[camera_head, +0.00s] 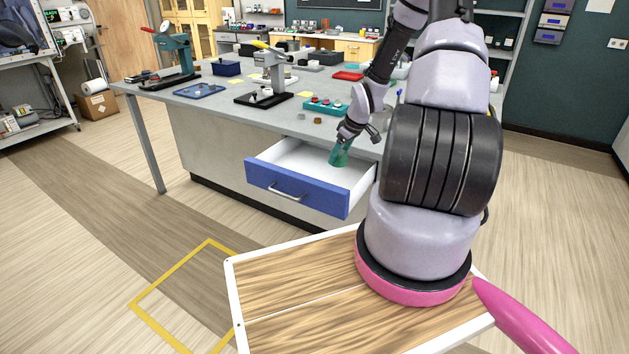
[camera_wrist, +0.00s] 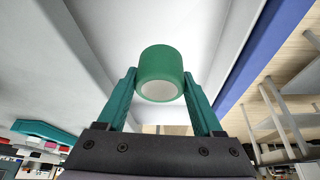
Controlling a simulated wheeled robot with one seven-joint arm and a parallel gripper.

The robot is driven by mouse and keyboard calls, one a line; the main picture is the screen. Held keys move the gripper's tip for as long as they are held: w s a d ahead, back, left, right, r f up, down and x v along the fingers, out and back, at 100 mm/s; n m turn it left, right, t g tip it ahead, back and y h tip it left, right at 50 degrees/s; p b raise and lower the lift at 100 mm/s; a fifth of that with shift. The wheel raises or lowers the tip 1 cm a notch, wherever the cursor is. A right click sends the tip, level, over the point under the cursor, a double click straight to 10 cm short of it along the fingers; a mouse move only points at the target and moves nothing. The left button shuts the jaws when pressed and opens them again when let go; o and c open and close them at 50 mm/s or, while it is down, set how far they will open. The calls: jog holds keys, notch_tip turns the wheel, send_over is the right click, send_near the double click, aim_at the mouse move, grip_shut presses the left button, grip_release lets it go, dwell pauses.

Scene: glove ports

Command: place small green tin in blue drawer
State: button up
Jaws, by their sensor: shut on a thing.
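The small green tin (camera_wrist: 161,62) is between the two teal fingertips of my gripper (camera_wrist: 160,82) in the wrist view, with its pale round end toward the camera. The blue drawer (camera_head: 296,189) is pulled out from the bench, with a blue front, metal handle and white inside. In the head view, my gripper (camera_head: 340,158) reaches down into the drawer's back right part, shut on the tin. The fingers and tin blend together there, so I cannot tell whether the tin touches the drawer floor. The white drawer inside (camera_wrist: 150,22) fills much of the wrist view.
The grey bench top (camera_head: 215,100) above the drawer holds a teal tray (camera_head: 326,107), a blue tray (camera_head: 199,91), a lever press (camera_head: 272,75) and small loose parts. The left part of the drawer looks empty. Open floor lies in front and left.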

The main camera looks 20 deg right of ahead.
notch_tip(320, 180, down, 9)
jog(key=shift+f, duration=0.15)
jog(key=shift+f, duration=0.1)
dwell(0.3)
jog(key=o, duration=1.4)
